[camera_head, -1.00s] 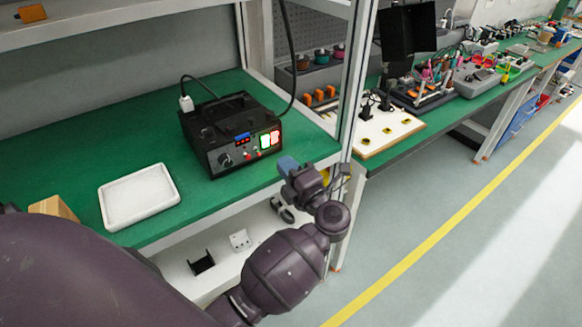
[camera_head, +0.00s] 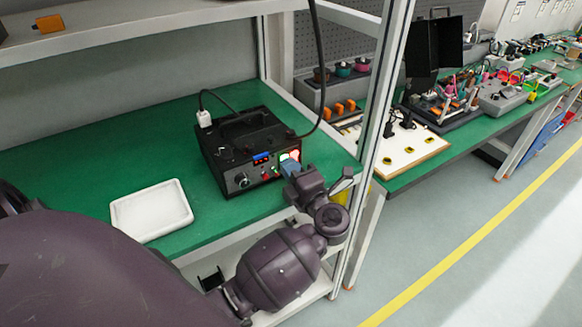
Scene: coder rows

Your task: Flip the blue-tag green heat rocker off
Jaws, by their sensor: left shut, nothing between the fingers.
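The black heat station (camera_head: 235,145) stands on the green bench top with its control front toward me. Its front carries a small blue display (camera_head: 262,158), a knob (camera_head: 241,180) and small red buttons. At the front's right end are lit rockers (camera_head: 285,157), one edged green and one reddish; the blue tag is too small to make out. My left gripper (camera_head: 288,165) is shut and empty, its bluish tip right in front of the rockers and hiding their lower part. I cannot tell whether it touches them. My right gripper is not in view.
A white tray (camera_head: 151,210) lies on the bench left of the station. A rack upright (camera_head: 372,140) stands close to the right of my gripper. A white plug (camera_head: 204,118) and its cable are behind the station. Another bench with a white board (camera_head: 412,150) stretches away right.

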